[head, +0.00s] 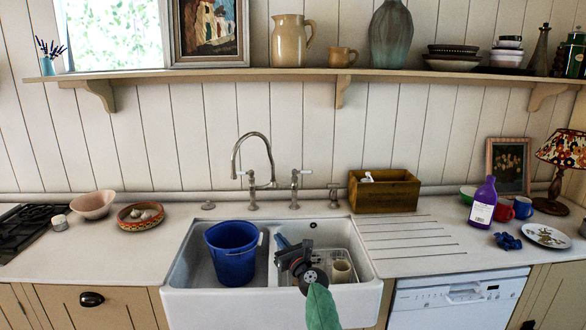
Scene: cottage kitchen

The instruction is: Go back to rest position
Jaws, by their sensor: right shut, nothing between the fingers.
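My right gripper (291,258) is dark grey and reaches up from the bottom edge, over the right part of the white sink (210,304). It is shut, with nothing held. In the picture it covers part of the sink's divider and the left side of a dish rack (352,258). My left gripper is out of view.
A blue bucket (232,255) stands in the sink's left basin. A beige cup (342,272) is in the rack; a blue item (282,241) shows behind my gripper. The tap (250,160) rises behind. A wooden box (384,192) stands on the counter to the right.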

